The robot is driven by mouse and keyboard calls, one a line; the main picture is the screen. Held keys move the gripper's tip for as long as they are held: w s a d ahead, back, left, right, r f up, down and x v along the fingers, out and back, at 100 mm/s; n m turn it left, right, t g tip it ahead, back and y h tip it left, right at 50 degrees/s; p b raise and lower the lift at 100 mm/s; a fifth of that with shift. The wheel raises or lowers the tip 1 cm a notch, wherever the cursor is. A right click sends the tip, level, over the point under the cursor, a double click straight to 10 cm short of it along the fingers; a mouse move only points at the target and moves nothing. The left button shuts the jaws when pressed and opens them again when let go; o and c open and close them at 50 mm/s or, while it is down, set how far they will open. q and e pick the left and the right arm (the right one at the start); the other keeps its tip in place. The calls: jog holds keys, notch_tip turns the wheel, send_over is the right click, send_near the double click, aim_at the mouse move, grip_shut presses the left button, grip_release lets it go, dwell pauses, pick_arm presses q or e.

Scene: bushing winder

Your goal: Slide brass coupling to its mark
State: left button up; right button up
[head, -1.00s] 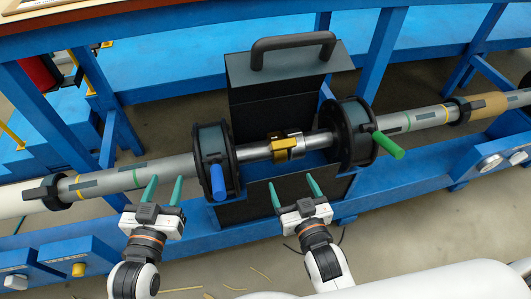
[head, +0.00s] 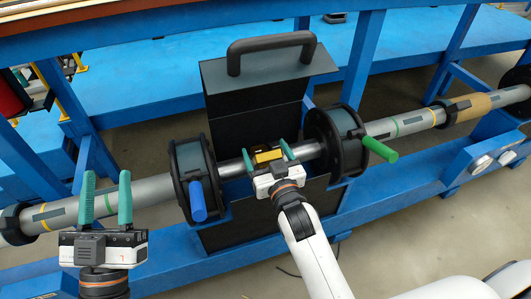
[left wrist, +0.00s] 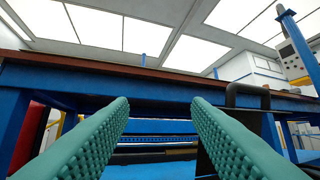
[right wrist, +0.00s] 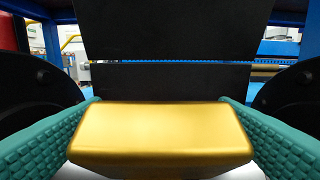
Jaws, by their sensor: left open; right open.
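The brass coupling (head: 266,155) sits on the steel shaft between two dark flanged wheels. In the right wrist view the brass block (right wrist: 160,135) fills the space between the fingers. My right gripper (head: 268,157) is open, with one green finger on each side of the coupling; I cannot tell whether they touch it. My left gripper (head: 106,198) is open and empty in front of the grey pipe at the left. The left wrist view shows its two fingers (left wrist: 158,115) apart with nothing between. I cannot make out which mark belongs to the coupling.
The left wheel has a blue handle (head: 198,201) and the right wheel a green handle (head: 379,150), both close to my right gripper. A black box with a handle (head: 270,50) stands behind the shaft. A blue rail (head: 420,170) runs along the front.

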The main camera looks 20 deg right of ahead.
pick_arm(q)
jog(key=shift+s+r, duration=0.2)
jog(key=shift+r, duration=0.1)
pick_arm(e)
jog(key=shift+w, duration=0.4)
jog(key=shift+c, duration=0.5)
